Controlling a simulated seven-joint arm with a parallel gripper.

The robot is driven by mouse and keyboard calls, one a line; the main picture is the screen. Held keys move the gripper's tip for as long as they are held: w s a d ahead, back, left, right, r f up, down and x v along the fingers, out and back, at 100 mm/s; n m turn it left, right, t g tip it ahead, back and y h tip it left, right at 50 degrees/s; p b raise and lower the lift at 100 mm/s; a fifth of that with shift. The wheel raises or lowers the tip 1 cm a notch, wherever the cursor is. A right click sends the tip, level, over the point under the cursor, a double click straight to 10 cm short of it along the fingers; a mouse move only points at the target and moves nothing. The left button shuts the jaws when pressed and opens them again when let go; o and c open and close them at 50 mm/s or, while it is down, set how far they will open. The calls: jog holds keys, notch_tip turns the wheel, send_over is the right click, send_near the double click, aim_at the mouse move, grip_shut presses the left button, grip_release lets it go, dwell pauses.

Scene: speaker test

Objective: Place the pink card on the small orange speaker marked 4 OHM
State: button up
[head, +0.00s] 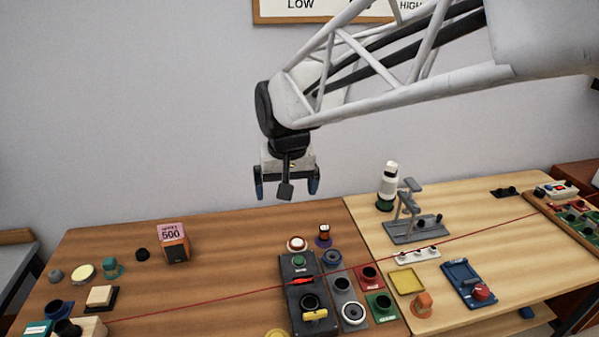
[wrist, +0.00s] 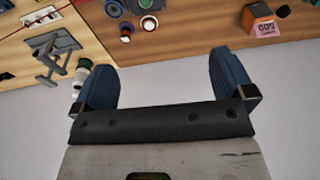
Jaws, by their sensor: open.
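A pink card (head: 171,233) marked 500 shows at the top of an orange and dark box (head: 178,250) on the left part of the brown table. The card (wrist: 265,28) and box (wrist: 261,10) also show at the upper right of the wrist view. I cannot tell how the card is supported. I cannot read a 4 OHM mark on either orange thing. My gripper (head: 287,188) is open and empty, high above the table's back edge, right of the card.
A dark panel (head: 297,268) with buttons and coloured sockets fills the table's middle. A grey stand (head: 405,232) and white-topped bottle (head: 388,185) stand at back right. A red line (head: 225,293) crosses both tables. Brown surface between the card and panel is mostly clear.

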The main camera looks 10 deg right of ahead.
jog(key=s+d+f, duration=0.1)
jog(key=s+d, duration=0.2)
jog(key=s, duration=0.3)
jog(key=s+d, duration=0.3)
jog(key=s, duration=0.3)
jog(key=s+d+f+t, duration=0.1)
jog(key=s+d, duration=0.2)
jog(key=s, duration=0.3)
jog(key=shift+s+d+f, duration=0.35)
jog(key=shift+d, duration=0.05)
